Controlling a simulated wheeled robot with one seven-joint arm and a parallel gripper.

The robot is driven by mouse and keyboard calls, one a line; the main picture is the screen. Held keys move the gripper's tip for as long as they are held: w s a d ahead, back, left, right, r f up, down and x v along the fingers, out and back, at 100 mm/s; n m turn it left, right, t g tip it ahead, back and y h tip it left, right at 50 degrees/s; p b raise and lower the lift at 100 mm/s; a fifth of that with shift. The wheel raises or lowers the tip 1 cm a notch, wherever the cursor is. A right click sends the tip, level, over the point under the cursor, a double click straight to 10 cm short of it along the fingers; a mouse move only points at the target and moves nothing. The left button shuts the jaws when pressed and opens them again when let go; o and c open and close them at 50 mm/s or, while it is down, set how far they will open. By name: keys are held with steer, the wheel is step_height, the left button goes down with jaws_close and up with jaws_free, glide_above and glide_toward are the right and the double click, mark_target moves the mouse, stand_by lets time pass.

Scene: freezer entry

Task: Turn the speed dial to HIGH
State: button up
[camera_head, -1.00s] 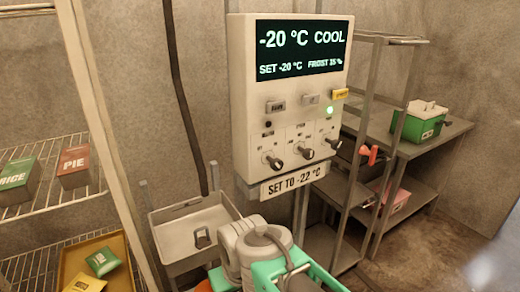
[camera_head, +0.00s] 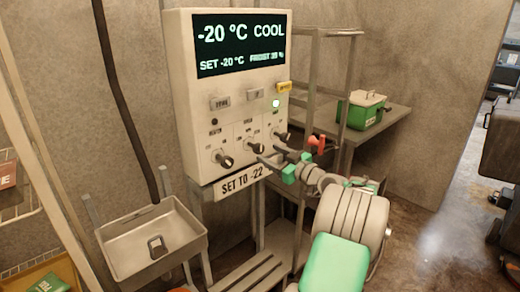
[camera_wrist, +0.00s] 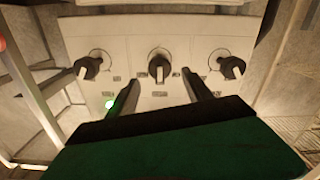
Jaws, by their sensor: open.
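A white control box (camera_head: 185,110) carries three dark dials in a row: left (camera_head: 222,158), middle (camera_head: 252,145) and right (camera_head: 281,138). Their labels are too small to read, so I cannot tell which is the speed dial. My gripper (camera_head: 268,157) is in front of the dial row, close to the middle and right dials. In the wrist view, which shows the box upside down, my gripper (camera_wrist: 161,77) is open and empty. Its fingers lie to either side of the middle dial (camera_wrist: 159,66), which appears just beyond the tips; contact cannot be told.
The screen (camera_head: 240,45) reads -20 °C COOL, and a green light (camera_head: 276,104) is lit. A "SET TO -22" sign (camera_head: 242,180) hangs below the box. A sink (camera_head: 150,245) stands at lower left. A green box (camera_head: 362,110) sits on the right table.

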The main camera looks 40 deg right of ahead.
mark_target(261, 149)
steer(key=w+p, duration=0.1)
steer(key=w, duration=0.5)
steer(key=shift+a, duration=0.1)
steer(key=shift+c, duration=0.6)
jaws_close()
